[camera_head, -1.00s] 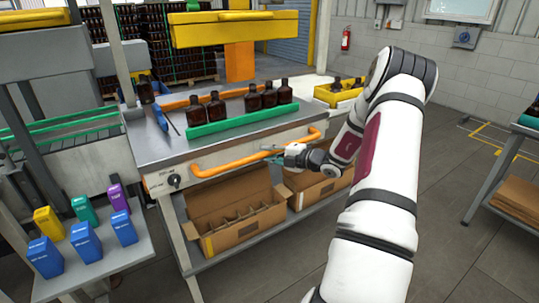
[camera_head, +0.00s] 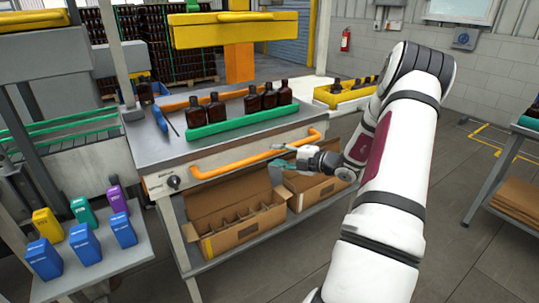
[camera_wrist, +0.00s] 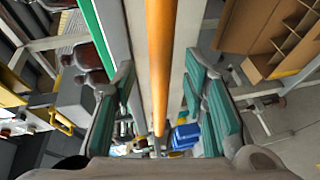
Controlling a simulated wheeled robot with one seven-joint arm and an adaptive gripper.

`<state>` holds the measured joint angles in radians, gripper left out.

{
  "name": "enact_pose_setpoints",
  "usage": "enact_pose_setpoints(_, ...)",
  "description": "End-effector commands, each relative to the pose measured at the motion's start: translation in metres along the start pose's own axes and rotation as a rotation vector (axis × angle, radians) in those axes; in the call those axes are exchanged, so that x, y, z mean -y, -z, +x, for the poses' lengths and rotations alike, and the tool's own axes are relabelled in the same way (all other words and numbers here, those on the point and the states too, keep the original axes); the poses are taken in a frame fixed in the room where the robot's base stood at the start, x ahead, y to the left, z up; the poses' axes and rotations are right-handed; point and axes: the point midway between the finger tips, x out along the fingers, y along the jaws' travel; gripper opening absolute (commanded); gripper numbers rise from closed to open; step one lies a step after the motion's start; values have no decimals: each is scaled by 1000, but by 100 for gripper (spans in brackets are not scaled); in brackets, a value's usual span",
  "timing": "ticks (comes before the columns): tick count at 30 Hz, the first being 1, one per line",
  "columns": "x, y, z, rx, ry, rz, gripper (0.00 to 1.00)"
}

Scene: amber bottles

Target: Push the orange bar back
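The orange bar (camera_head: 240,162) runs along the front of the grey workbench, bent back at its ends like a handle. My gripper (camera_head: 279,155) is in front of its right half, fingers pointing left. In the wrist view the orange bar (camera_wrist: 160,55) runs lengthwise through the middle of the picture, between the two teal finger pads of my open gripper (camera_wrist: 162,105). The fingers stand apart from the bar on both sides. I cannot tell how far the bar lies beyond the fingertips.
Several amber bottles (camera_head: 217,110) stand behind a green rail (camera_head: 210,131) on the bench. A second orange rail (camera_head: 178,104) lies behind them. Open cardboard boxes (camera_head: 237,240) sit on the shelf below my gripper. A side table at left holds several coloured boxes (camera_head: 85,243).

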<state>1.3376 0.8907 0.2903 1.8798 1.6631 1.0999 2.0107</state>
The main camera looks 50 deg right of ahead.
Motion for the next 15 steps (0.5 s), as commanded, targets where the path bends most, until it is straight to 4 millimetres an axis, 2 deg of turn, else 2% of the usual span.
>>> enact_pose_setpoints(1,0,-1,-12,3,-1,1,40)
enact_pose_setpoints(6,0,-1,-44,3,0,0,40)
enact_pose_setpoints(10,0,-1,-61,2,-1,0,40)
enact_pose_setpoints(15,0,0,-72,0,-2,0,40)
